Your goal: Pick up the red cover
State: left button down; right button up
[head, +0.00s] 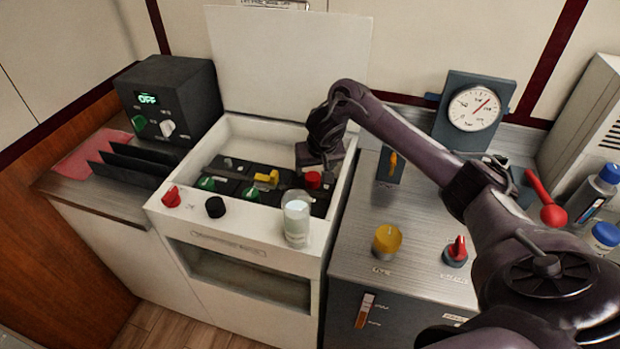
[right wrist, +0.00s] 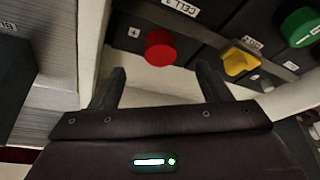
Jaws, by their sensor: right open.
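A round red cover (head: 313,180) sits on a dark cell near the right wall inside the white box. In the right wrist view, the red cover (right wrist: 160,47) is beside a "+" mark and ahead of the space between my fingers. A second red piece (head: 171,196), knob-shaped, stands on the box's front left rim. My right gripper (head: 320,162) is over the box's right side, close to the first red cover; its fingers (right wrist: 162,82) are apart with nothing between them. My left gripper is out of view.
The white box (head: 160,212) has an open raised lid (head: 290,60). A black knob (head: 215,207) and a glass jar (head: 296,220) stand at its front. A yellow piece (head: 266,179) and green caps (head: 206,183) are on the cells. The box's right wall is close to my right gripper.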

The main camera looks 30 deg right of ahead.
aim_at(313, 176)
jog(key=x, duration=0.4)
jog(key=shift+w, duration=0.15)
jog(key=shift+x, duration=0.8)
jog(key=shift+c, duration=0.2)
jog(key=c, duration=0.5)
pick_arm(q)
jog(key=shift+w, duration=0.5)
pick_arm(e)
jog(key=c, duration=0.5)
